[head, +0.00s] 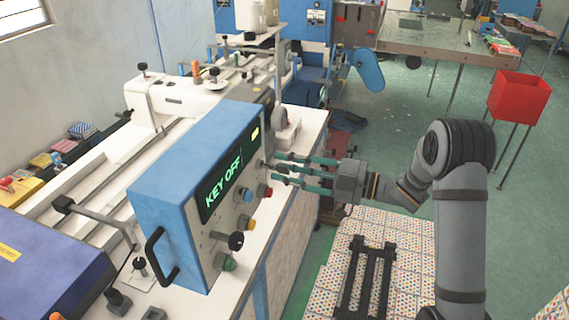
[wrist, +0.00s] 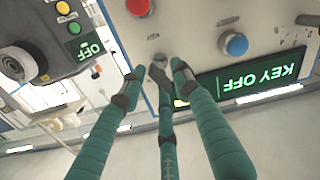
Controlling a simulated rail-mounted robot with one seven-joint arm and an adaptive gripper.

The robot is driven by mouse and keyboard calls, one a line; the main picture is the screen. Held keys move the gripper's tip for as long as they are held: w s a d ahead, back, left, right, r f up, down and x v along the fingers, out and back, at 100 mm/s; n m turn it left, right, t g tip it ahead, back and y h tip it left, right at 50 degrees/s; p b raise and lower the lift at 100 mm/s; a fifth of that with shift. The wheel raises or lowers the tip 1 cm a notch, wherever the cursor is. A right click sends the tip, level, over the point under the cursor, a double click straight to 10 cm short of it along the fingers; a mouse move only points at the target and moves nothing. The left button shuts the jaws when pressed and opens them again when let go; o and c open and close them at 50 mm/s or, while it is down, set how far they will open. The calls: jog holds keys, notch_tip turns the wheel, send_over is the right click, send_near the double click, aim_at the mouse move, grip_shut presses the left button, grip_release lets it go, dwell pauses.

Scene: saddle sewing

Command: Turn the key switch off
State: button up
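The blue control box (head: 190,165) stands on the machine bench, its grey front panel facing right. Its screen (head: 222,185) reads "KEY OFF" in green; the screen also shows, upside down, in the wrist view (wrist: 250,77). My gripper (head: 270,168) has three teal fingers with dark tips and reaches the upper right part of that panel. In the wrist view my gripper (wrist: 157,78) has its tips spread around a small grey key switch (wrist: 158,60). The fingers look open and roughly parallel. The tips partly hide the switch, and I cannot tell whether they touch it.
On the panel are a blue button (wrist: 237,44), a red button (wrist: 138,6), a yellow button, a black knob (head: 236,241) and a green button (head: 225,263). A second unit with an "OFF" screen (wrist: 90,48) is beside it.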

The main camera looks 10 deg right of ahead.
jog(key=shift+w+a, duration=0.2)
jog(key=shift+a, duration=0.1)
jog(key=shift+c, duration=0.4)
grip_shut()
